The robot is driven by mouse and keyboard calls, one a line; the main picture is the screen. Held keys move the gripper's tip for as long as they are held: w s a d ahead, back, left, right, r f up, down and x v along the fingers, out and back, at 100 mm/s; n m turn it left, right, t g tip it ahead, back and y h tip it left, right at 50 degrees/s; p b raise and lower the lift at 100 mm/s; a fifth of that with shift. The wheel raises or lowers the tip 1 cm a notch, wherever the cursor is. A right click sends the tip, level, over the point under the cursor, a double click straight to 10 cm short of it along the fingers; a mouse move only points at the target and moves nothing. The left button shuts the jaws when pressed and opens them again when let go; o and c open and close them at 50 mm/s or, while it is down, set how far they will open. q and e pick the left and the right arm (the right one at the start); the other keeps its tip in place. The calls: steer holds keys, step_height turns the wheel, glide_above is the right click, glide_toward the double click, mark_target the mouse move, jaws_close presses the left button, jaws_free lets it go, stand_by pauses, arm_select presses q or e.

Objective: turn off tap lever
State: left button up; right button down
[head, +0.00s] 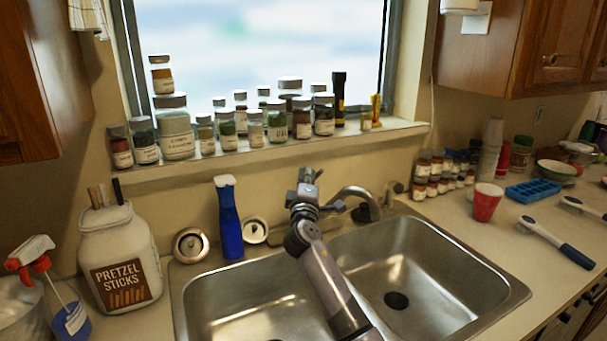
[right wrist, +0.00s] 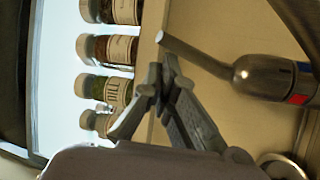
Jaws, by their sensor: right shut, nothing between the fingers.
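The tap (head: 368,194) stands behind the double sink, its curved metal spout arching beside my right gripper. In the right wrist view the tap's metal body (right wrist: 275,78) shows a red and blue mark, and its thin lever (right wrist: 195,54) sticks out towards my fingertips. My right gripper (head: 309,176) is raised above the sink's back edge, left of the spout. In the right wrist view the right gripper (right wrist: 163,80) is shut and empty, its tips close to the lever's end; I cannot tell whether they touch. My left gripper is out of view.
The sink (head: 470,300) has two basins. A blue bottle (head: 230,225) and a pretzel sticks jar (head: 122,258) stand on the left. Several spice jars (head: 253,127) line the window sill. A red cup (head: 486,204) and a blue ice tray (head: 533,190) are on the right counter.

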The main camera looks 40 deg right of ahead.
steer(key=shift+r, duration=0.1)
step_height(320, 180, up, 10)
stand_by(0.5)
